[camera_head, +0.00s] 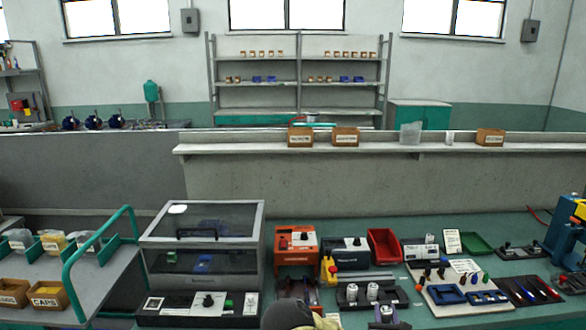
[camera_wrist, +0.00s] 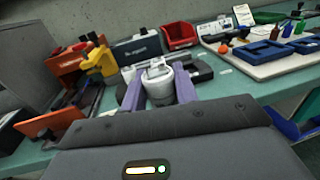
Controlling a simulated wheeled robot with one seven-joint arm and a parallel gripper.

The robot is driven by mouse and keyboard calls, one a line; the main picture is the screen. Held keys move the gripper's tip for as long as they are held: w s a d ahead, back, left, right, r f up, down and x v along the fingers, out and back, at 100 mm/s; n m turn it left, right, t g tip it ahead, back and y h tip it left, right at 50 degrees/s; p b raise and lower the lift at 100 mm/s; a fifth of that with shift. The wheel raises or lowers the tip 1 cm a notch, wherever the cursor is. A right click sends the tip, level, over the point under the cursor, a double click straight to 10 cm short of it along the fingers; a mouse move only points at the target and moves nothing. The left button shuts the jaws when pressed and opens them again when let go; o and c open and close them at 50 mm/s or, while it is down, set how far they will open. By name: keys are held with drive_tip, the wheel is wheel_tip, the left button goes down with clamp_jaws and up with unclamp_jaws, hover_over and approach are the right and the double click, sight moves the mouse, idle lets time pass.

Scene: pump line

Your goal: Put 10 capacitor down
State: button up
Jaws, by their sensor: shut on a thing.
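A capacitor (camera_wrist: 160,88), a silver-white can with a paler top, stands between the two purple fingers of my gripper (camera_wrist: 158,76) in the wrist view. The fingers are shut on its sides, and it looks roughly upright. I cannot tell whether its base touches anything, as my gripper's body hides it. In the head view, two white cans (camera_head: 352,292) stand in a black holder (camera_head: 402,297) on the green bench. My gripper shows only partly at the bottom edge there, in front of the holder.
Behind are an orange box (camera_head: 296,245), a black meter box (camera_head: 347,252), a yellow tool (camera_head: 328,269) and a red bin (camera_head: 384,246). A pale board (camera_head: 440,312) with blue trays and small bottles lies to the right. A clear-lidded case (camera_head: 203,232) stands left.

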drive_tip(key=s+a+f+n+y+p, duration=0.1)
drive_tip(key=s+a+f+p, duration=0.3)
drive_tip(key=s+a, duration=0.4)
drive_tip(key=shift+s+a+f+n+y+p, duration=0.35)
drive_tip(key=shift+a+y+p, duration=0.5)
drive_tip(key=shift+a, duration=0.3)
drive_tip(key=shift+w+f, duration=0.1)
drive_tip(key=s+f, duration=0.4)
drive_tip(key=f, duration=0.1)
drive_tip(key=shift+s+f, duration=0.15)
drive_tip(key=shift+f, duration=0.05)
